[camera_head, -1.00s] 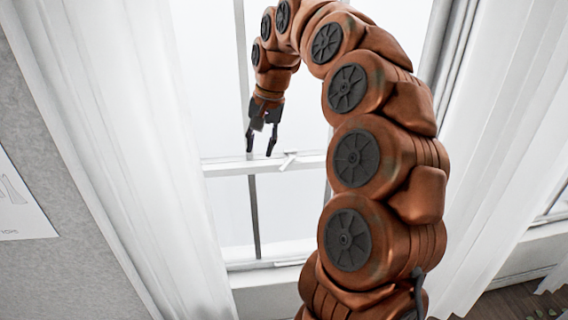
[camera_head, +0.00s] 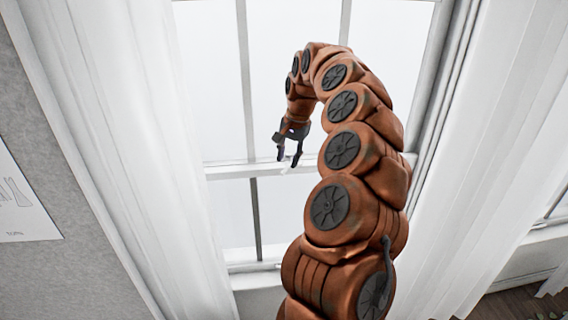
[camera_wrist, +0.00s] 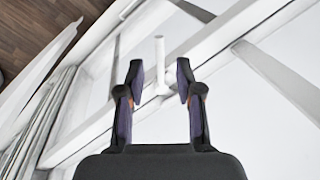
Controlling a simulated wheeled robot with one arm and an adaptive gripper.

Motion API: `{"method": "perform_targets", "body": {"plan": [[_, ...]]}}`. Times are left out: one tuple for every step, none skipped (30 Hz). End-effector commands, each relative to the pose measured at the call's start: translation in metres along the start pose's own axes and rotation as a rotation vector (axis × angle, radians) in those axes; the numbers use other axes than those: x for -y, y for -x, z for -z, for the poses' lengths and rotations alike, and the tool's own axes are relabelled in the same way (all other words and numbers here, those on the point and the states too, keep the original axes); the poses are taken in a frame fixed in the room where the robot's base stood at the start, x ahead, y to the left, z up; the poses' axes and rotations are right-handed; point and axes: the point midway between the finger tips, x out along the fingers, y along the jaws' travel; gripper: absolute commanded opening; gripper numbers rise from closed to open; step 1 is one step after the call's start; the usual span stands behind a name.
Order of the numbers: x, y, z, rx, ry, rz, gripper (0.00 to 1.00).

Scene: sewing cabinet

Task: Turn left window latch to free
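The window latch (camera_wrist: 160,62) is a small white lever on the white window rail (camera_head: 230,172). In the wrist view it stands between the two fingers of my gripper (camera_wrist: 158,82), with a clear gap on either side. In the head view my gripper (camera_head: 288,160) points down at the rail, and its fingers stand apart. The latch (camera_head: 287,170) is mostly hidden behind the fingertips there. My gripper is open and holds nothing. I cannot tell whether a finger touches the latch.
White curtains (camera_head: 140,150) hang on the left and on the right (camera_head: 490,150) of the window. Window bars cross the bright panes. A grey wall with a paper sheet (camera_head: 20,205) is at the far left. A wooden floor (camera_wrist: 50,30) shows at the wrist view's upper left.

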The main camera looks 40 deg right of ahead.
Motion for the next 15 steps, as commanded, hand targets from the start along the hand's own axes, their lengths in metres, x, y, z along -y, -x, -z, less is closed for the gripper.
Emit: {"method": "perform_targets", "body": {"plan": [[0.0,-0.004,-0.001,0.003,0.001,-0.001,0.35],[0.0,-0.007,-0.001,0.002,0.001,0.001,0.35],[0.001,-0.011,0.0,0.0,0.001,0.002,0.35],[0.001,-0.015,0.0,0.0,0.0,0.001,0.35],[0.0,-0.018,0.0,0.0,0.0,0.0,0.35],[0.0,-0.022,0.0,0.001,0.0,-0.001,0.35],[0.0,-0.025,0.0,0.002,0.0,-0.002,0.35],[-0.001,-0.027,0.0,0.002,0.0,-0.001,0.35],[0.0,-0.03,0.0,0.002,0.0,-0.001,0.35],[0.0,-0.031,0.0,0.001,-0.001,0.0,0.35],[0.0,-0.032,0.0,0.001,-0.001,0.001,0.35],[0.0,-0.033,0.0,0.0,-0.001,0.002,0.35],[0.0,-0.034,0.0,-0.001,-0.001,0.002,0.35],[0.0,-0.034,0.0,-0.001,-0.001,0.002,0.35],[0.0,-0.035,0.001,-0.001,-0.001,0.002,0.35]]}}
